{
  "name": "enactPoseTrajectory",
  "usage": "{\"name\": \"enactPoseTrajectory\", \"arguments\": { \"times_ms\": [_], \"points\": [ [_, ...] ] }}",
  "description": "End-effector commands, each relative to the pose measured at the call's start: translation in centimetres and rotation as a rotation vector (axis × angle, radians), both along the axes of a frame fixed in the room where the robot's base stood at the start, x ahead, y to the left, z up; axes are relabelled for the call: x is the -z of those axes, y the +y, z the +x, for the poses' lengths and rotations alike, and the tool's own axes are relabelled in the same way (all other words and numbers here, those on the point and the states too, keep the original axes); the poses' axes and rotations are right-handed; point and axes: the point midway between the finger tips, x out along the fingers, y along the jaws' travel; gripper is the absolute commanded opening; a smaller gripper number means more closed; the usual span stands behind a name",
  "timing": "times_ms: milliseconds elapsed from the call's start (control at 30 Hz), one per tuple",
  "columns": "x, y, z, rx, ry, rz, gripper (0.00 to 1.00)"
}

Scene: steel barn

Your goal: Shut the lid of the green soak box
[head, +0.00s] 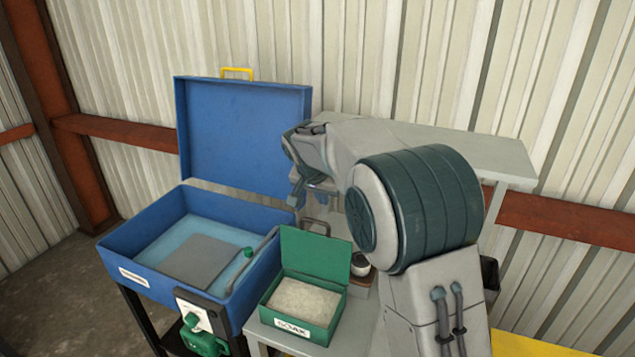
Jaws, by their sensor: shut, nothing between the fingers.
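The green soak box (325,331) stands on a grey table just right of the blue basin, with a white "SOAK" label on its front. Its lid (318,255) is up, standing roughly upright at the back edge. Pale, grainy white material (305,300) shows inside. My gripper (312,196) is above and behind the lid, pointing down, shut and empty. It looks apart from the lid, though the exact gap is hard to tell. My arm hides part of the area behind the box.
A blue basin (120,256) with its own raised blue lid (240,135) stands to the left. A lever with a green knob (248,252) lies across its right side. A small cup (360,265) is right of the green lid. A grey table (480,155) stands behind.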

Motion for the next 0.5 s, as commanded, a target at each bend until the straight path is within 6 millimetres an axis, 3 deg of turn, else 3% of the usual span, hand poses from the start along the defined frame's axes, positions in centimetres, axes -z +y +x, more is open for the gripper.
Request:
{"name": "enactPoseTrajectory", "arguments": {
  "times_ms": [100,300,500],
  "points": [
    [1.7,-0.2,0.5,-0.001,0.003,-0.001,0.00],
    [1.9,0.7,-1.9,-0.001,0.001,0.001,0.00],
    [2.2,1.0,-2.8,0.001,0.000,0.000,0.00]
  ]
}}
